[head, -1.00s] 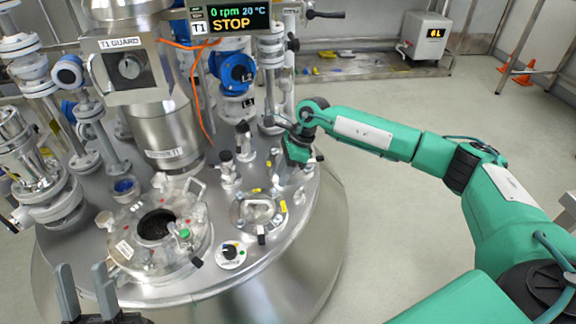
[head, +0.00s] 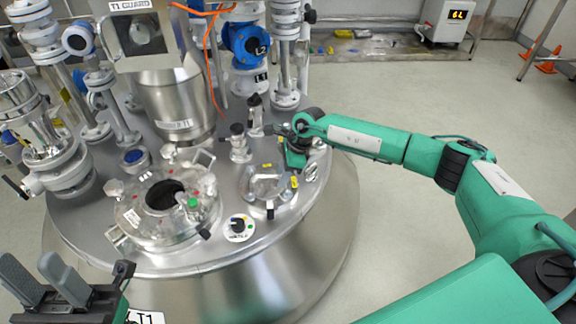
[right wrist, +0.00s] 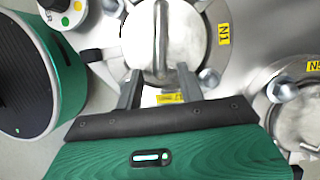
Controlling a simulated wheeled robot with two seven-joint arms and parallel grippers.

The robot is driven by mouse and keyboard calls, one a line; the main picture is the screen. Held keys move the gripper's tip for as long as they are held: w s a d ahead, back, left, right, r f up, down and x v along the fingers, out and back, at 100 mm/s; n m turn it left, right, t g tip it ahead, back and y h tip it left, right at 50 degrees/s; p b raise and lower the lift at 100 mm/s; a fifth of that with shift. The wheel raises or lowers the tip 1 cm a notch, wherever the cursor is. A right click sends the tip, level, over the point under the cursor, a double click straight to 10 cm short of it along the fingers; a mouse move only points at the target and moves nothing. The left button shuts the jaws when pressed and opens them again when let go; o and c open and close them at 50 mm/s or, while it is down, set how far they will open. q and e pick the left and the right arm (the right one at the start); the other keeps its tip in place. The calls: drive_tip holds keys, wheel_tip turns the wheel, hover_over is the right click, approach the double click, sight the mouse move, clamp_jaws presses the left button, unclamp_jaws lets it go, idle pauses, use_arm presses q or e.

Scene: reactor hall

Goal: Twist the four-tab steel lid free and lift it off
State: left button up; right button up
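The round steel lid (head: 266,187) with a raised bar handle sits on the vessel top, right of the large open port. In the right wrist view the lid (right wrist: 141,32) lies just beyond my fingertips, beside a yellow N1 label, and its bar handle (right wrist: 161,38) stands in line with the gap between them. My right gripper (right wrist: 157,78) is open, with nothing visible between its fingers. In the head view my right gripper (head: 292,158) is above and right of the lid, its fingers hard to make out. My left gripper (head: 30,268) is open and empty at lower left.
The open glass-covered port (head: 168,197) and a dial knob (head: 240,228) are near the lid. Short valves (head: 238,143) stand behind it. Steel pipework (head: 45,150) and the T1 guard column (head: 172,100) rise at left and back.

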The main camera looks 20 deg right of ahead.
drive_tip(key=shift+a+f, duration=0.15)
drive_tip(key=shift+f, duration=0.15)
